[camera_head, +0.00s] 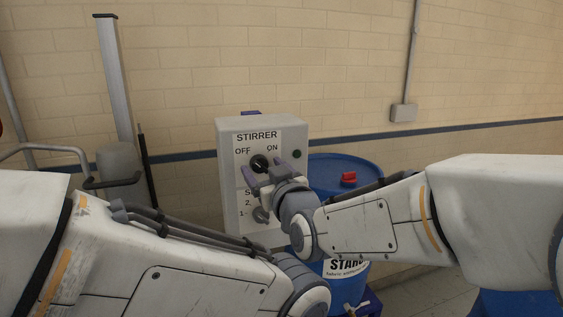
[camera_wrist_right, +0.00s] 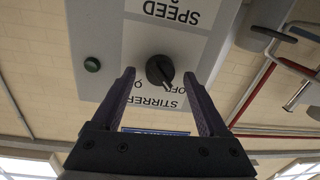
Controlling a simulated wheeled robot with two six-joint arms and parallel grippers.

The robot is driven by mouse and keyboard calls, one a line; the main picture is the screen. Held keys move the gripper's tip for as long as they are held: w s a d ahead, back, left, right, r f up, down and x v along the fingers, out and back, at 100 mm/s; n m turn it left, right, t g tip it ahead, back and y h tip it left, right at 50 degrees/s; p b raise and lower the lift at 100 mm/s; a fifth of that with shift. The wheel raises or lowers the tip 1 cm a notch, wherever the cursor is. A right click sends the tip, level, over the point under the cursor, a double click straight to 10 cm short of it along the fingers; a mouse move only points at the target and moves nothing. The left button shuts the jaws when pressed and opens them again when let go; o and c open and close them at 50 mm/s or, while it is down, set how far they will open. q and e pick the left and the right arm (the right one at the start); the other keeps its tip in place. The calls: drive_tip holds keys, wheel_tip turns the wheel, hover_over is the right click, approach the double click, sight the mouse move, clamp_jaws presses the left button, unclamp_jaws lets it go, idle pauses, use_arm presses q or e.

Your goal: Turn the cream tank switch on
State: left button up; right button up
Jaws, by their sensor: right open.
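A pale grey control box (camera_head: 228,190) labelled STIRRER stands ahead of me, with OFF at left and ON at right. Its black rotary switch (camera_head: 259,163) sits just below these labels. In the right wrist view the switch (camera_wrist_right: 158,70) shows upside down, its pointer towards OFF. My right gripper (camera_head: 273,168) is in front of the box, with its purple fingers open. In the right wrist view its fingers (camera_wrist_right: 159,76) stand on either side of the switch, with gaps. I cannot tell their exact distance from the panel. My left arm crosses the lower left; its gripper is out of view.
A SPEED knob (camera_head: 261,214) sits lower on the box, partly behind my right gripper. A dark green button (camera_head: 296,154) is at the upper right. A blue drum (camera_head: 345,172) with a red cap stands close at right. A grey post (camera_head: 115,80) rises at left.

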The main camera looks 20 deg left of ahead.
drive_tip(key=shift+w+a, duration=0.1)
drive_tip(key=shift+w, duration=0.05)
clamp_jaws()
drive_tip(key=shift+f+m+b, duration=0.2)
drive_tip(key=shift+m+b, duration=0.2)
drive_tip(key=shift+b, duration=0.45)
drive_tip(key=m+b, duration=0.4)
drive_tip(key=b, duration=0.2)
drive_tip(key=m+b, duration=0.4)
drive_tip(key=b, duration=0.1)
drive_tip(key=shift+f+m+t+b, duration=0.2)
drive_tip(key=shift+m+t+b, duration=0.1)
drive_tip(key=shift+b, duration=0.05)
drive_tip(key=m+b, duration=0.2)
drive_tip(key=m, duration=0.1)
drive_tip(key=shift+m+b, duration=0.3)
drive_tip(key=shift+m, duration=0.1)
drive_tip(key=m+b, duration=0.1)
drive_tip(key=m, duration=0.1)
drive_tip(key=shift+r+m+t, duration=0.1)
drive_tip(key=shift+m+t, duration=0.2)
drive_tip(key=shift+m+b, duration=0.45)
drive_tip(key=shift+m, duration=1.05)
drive_tip(key=shift+r, duration=0.1)
